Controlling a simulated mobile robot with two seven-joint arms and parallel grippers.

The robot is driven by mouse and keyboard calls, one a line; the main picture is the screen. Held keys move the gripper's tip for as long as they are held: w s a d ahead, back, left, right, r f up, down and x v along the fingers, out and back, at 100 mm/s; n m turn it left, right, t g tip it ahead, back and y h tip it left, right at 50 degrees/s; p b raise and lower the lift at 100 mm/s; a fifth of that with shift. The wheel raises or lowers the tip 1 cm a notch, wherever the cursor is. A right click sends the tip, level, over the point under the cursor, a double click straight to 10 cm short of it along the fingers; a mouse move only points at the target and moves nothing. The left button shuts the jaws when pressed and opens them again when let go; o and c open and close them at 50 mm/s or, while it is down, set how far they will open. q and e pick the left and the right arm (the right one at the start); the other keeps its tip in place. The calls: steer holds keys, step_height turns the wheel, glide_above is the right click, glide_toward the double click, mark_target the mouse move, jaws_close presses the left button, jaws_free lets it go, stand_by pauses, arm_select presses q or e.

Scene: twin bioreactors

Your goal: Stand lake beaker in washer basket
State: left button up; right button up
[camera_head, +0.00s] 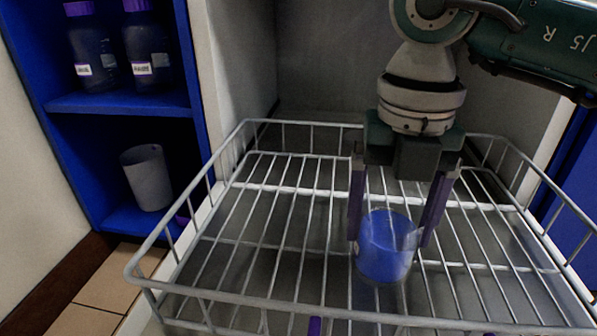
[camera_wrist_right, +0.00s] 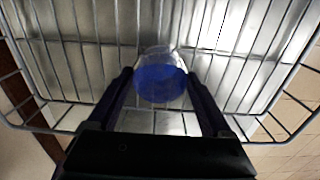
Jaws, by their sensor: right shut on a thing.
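The lake beaker (camera_head: 384,250) is a clear beaker with blue contents or tint, upright between the fingers of my right gripper (camera_head: 392,235). The right gripper points down and is shut on the beaker's sides. The washer basket (camera_head: 262,225) is a wire basket with a raised rim; the beaker is inside its outline, low over the wire floor. I cannot tell whether its base touches the wires. In the right wrist view the beaker (camera_wrist_right: 160,80) sits between the two dark fingers, with basket wires (camera_wrist_right: 75,50) behind it. My left gripper is not in view.
A blue shelf (camera_head: 120,103) at the left holds dark bottles (camera_head: 148,50) with purple caps and a grey cup (camera_head: 147,178). The washer's pale wall (camera_head: 235,60) stands close behind the basket's left side. The basket floor around the beaker is empty.

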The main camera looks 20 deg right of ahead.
steer(key=shift+f, duration=0.15)
steer(key=o, duration=1.2)
